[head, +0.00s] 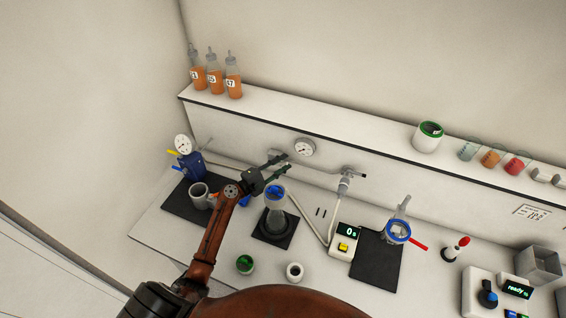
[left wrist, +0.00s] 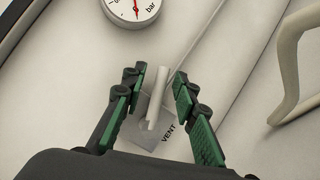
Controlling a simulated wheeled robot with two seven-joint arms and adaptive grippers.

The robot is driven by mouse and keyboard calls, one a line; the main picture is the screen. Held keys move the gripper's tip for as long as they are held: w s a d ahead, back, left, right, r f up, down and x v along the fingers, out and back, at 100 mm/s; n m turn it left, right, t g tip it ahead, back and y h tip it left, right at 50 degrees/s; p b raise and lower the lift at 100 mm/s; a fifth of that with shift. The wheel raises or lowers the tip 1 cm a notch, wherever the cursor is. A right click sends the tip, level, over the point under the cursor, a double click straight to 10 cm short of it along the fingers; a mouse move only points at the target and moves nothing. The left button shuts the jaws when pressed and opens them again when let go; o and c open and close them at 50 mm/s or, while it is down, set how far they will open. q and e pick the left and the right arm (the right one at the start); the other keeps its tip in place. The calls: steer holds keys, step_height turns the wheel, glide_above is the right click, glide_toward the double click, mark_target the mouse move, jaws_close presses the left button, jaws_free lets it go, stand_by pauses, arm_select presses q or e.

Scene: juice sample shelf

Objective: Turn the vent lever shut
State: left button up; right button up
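The vent lever (left wrist: 157,100) is a pale, narrow handle in the left wrist view, beside a grey plate (left wrist: 147,135) and the printed word VENT. My left gripper (left wrist: 158,78) is open, with one green-padded finger on each side of the lever. A gap shows between the lever and each finger, and nothing is gripped. In the head view the left gripper (head: 279,165) is at the back wall panel, just left of and below the round gauge (head: 304,147). The lever cannot be made out there. My right gripper is not in view.
A flask (head: 275,218) stands on a dark mat just below the gripper. A pale pipe and hose fitting (head: 344,184) lie to the right. A grey mug (head: 199,195) and a blue device (head: 191,165) stand left. Bottles (head: 233,80) stand on the ledge above.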

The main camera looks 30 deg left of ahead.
arm_select(q)
steer(key=shift+w+d, duration=0.15)
jaws_close()
stand_by(0.7)
